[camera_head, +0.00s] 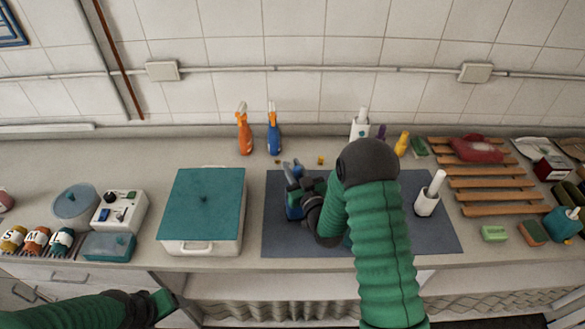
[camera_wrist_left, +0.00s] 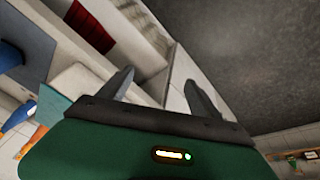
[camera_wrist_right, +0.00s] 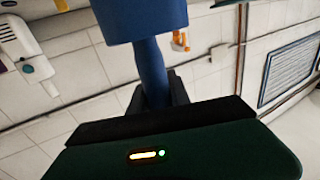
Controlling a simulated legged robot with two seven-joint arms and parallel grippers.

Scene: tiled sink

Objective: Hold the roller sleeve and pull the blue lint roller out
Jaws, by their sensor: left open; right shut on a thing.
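The blue lint roller (camera_wrist_right: 150,68) shows in the right wrist view as a blue shaft with a wider blue part at its upper end. My right gripper (camera_wrist_right: 157,92) is shut on the shaft. In the head view the right gripper (camera_head: 300,184) is over the left part of the grey mat, and the blue roller (camera_head: 293,207) is partly hidden by it. I cannot tell whether the wider part is the sleeve. My left gripper (camera_head: 165,302) is low at the left, in front of the counter. Its fingers are apart and empty in the left wrist view (camera_wrist_left: 160,88).
A teal-lidded white box (camera_head: 203,210) stands left of the mat (camera_head: 440,240). A white holder with a white handle (camera_head: 428,196) stands on the mat's right side. Orange (camera_head: 244,135) and blue (camera_head: 273,135) spray bottles stand behind. A wooden rack (camera_head: 490,183) lies right.

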